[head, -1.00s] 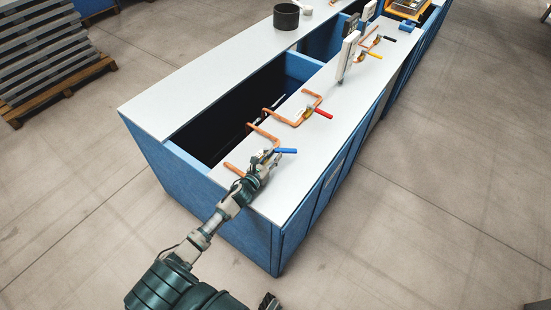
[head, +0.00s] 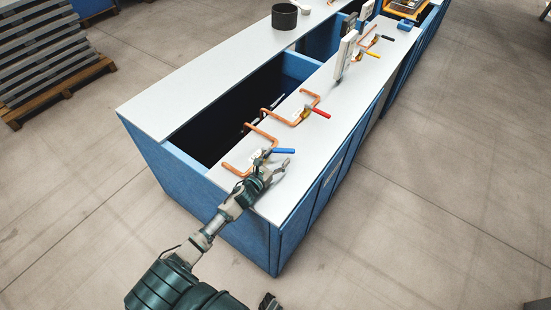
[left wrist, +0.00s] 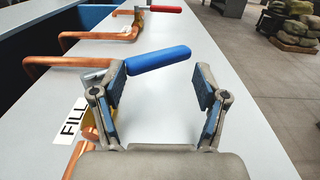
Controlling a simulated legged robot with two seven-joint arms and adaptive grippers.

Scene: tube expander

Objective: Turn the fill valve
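The fill valve's blue lever (head: 284,151) sits on a copper pipe near the front end of the white bench top and points right. In the left wrist view the blue lever (left wrist: 158,59) lies just beyond my left gripper's left finger, crossing behind its tip. A white FILL label (left wrist: 72,121) lies left of the gripper. My left gripper (head: 282,165) is open and empty beside the lever, on its near side. In the left wrist view both fingers of the gripper (left wrist: 160,95) stand wide apart, with bare bench top between them.
A red-handled valve (head: 320,113) and a yellow-handled valve (head: 372,54) stand farther along the bench (head: 190,80). Bent copper pipes (head: 262,132) run beside a dark open recess. A white upright panel (head: 346,50) and a dark pot (head: 285,16) stand farther back. Floor to the right is clear.

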